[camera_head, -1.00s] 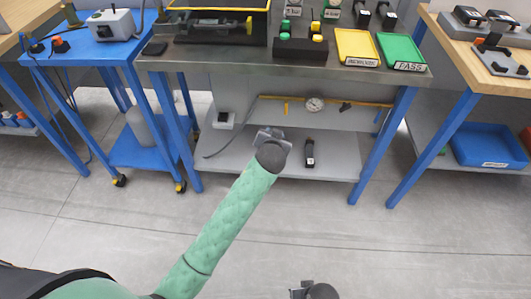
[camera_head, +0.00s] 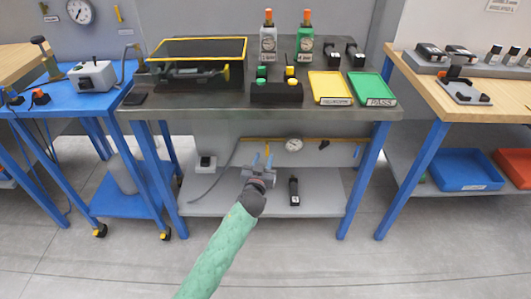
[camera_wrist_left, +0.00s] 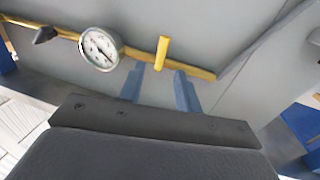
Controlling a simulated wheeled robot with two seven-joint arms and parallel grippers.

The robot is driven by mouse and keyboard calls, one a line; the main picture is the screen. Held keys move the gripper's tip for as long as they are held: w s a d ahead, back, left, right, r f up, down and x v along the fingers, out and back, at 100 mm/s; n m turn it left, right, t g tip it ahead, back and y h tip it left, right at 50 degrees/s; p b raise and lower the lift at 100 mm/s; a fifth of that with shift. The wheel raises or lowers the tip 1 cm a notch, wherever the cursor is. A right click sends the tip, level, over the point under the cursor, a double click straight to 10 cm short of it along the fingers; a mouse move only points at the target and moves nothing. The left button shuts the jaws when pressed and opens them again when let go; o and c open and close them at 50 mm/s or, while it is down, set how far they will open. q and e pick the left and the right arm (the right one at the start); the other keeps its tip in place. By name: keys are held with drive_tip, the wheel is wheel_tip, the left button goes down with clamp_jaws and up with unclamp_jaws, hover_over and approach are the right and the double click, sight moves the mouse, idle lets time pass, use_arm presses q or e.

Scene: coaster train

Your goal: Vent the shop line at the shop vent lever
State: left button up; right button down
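A yellow pipe (camera_head: 315,140) runs along the wall above the grey lower shelf, with a round white gauge (camera_head: 293,145) on it. In the left wrist view a short yellow lever (camera_wrist_left: 162,52) stands off the pipe, beside the gauge (camera_wrist_left: 100,48); it looks like the vent lever. My left gripper (camera_head: 263,158) reaches in over the shelf toward the pipe. Its blue fingers are apart, and in the left wrist view the lever's end appears between the fingertips (camera_wrist_left: 160,74). I cannot tell whether they touch it. My right gripper is out of view.
A black handheld item (camera_head: 294,191) stands on the lower shelf (camera_head: 325,204), right of my left gripper. A small box with a cable (camera_head: 206,162) is to the left. The steel tabletop (camera_head: 215,97) overhangs the shelf. A black part (camera_head: 324,145) sits on the pipe.

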sight(267, 149)
use_arm(q)
drive_tip(key=shift+w+d, duration=0.2)
drive_tip(key=shift+w, duration=0.8)
drive_tip(key=shift+w+d, duration=0.2)
drive_tip(key=shift+w, duration=0.8)
clamp_jaws()
